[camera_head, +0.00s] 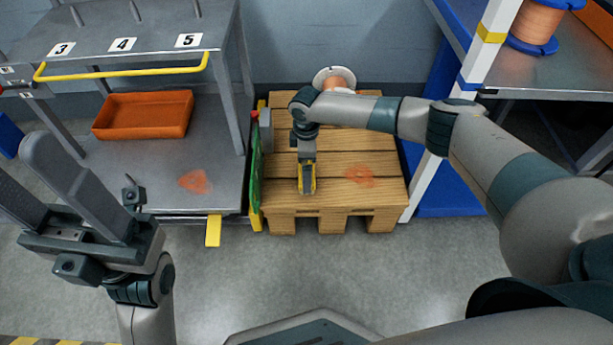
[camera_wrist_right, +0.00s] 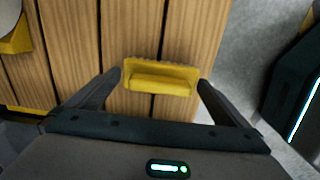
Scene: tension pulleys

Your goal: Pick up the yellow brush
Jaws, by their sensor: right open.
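The yellow brush (camera_wrist_right: 160,78) lies on the wooden pallet (camera_head: 383,190), seen in the right wrist view with its bristle edge along the far side. My right gripper (camera_wrist_right: 158,83) is open, with one finger on each side of the brush and a gap at both ends. In the head view my right gripper (camera_head: 307,178) points down over the pallet and hides much of the brush. My left gripper (camera_head: 22,165) is open and empty at the far left, away from the pallet.
A spool (camera_head: 334,77) stands at the pallet's back. A grey cart (camera_head: 130,38) with an orange tray (camera_head: 143,115) is to the left. A white post (camera_head: 474,75) and a rack with a copper spool (camera_head: 537,25) are to the right. The front floor is clear.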

